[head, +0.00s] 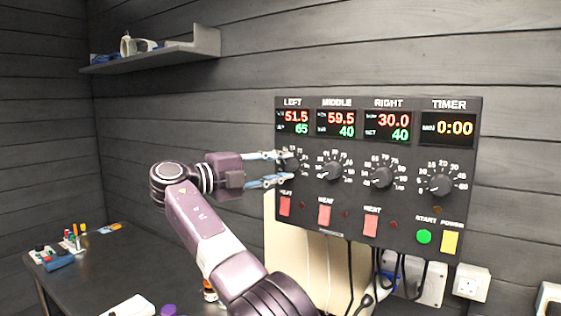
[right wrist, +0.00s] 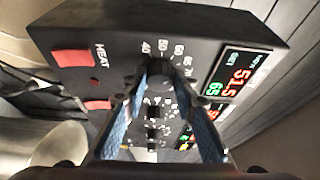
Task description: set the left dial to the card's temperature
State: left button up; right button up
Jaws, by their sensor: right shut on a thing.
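The dark control panel (head: 310,107) hangs on the wall, with LEFT, MIDDLE, RIGHT and TIMER sections. The left display (head: 292,122) reads 51.5 in red above and 65 in green below. My right gripper (head: 283,169) is shut on the left dial (head: 292,165), which its fingers partly cover. In the right wrist view the dial's dark knob (right wrist: 159,71) sits between the two blue-padded fingertips (right wrist: 162,92); its pointer is hard to make out. I cannot make out the temperature card. My left gripper is out of view.
The middle dial (head: 332,171), right dial (head: 381,177) and timer dial (head: 440,184) sit to the right. Red heat switches (head: 324,215), a green start button (head: 424,236) and a yellow power switch (head: 450,242) lie below. Cables (head: 351,275) hang underneath. A dark table (head: 90,275) holds small items.

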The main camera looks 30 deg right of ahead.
jog(key=shift+f, duration=0.2)
dwell(0.3)
jog(key=o, duration=1.2)
jog(key=shift+r, duration=0.1)
jog(key=shift+c, duration=0.2)
jog(key=shift+a, duration=0.1)
jog(key=s+a, duration=0.1)
jog(key=a, duration=0.6)
jog(key=shift+a, duration=0.15)
